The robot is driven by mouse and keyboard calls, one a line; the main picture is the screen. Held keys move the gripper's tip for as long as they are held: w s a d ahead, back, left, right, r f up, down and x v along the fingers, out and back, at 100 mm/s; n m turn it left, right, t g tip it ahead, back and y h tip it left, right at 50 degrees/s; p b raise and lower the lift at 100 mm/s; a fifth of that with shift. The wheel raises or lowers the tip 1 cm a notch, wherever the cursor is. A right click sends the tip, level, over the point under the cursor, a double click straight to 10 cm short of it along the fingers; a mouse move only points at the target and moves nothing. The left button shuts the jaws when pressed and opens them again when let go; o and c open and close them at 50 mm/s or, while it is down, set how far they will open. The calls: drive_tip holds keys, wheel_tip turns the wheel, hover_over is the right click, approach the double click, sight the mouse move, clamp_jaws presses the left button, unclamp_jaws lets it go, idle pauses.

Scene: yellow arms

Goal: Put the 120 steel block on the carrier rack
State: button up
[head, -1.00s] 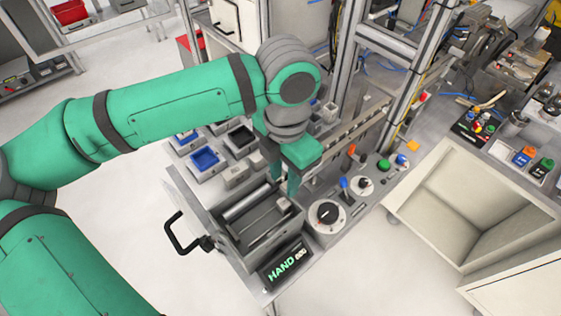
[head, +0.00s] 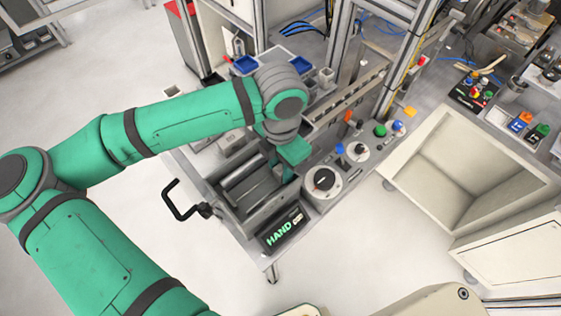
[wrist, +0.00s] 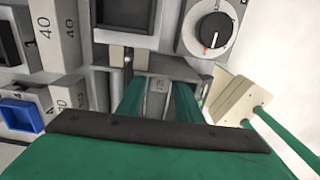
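In the head view my gripper (head: 289,165) points down at the far right end of a grey open tray (head: 228,212). The wrist view shows its two green fingers (wrist: 158,100) on either side of a small grey steel block (wrist: 159,84). The mark on its face is too small to read surely. The block seems to fill the space between the fingers, but I cannot tell whether they press on it. In the head view the block is hidden by my gripper and arm. I cannot surely pick out the carrier rack.
A round dial (head: 322,182) and coloured knobs stand right of the tray. A black HAND sign (head: 282,229) is at its near end and a black handle (head: 180,203) at its left. Blocks marked 40 (wrist: 66,25) and a blue bin (wrist: 20,114) lie left in the wrist view. A slotted rail (head: 345,98) runs behind.

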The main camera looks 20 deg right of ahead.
sight(281, 170)
drive_tip(key=shift+c, duration=0.6)
clamp_jaws()
drive_tip(key=shift+r, duration=3.75)
drive_tip(key=shift+w, duration=0.1)
drive_tip(key=shift+s, duration=0.2)
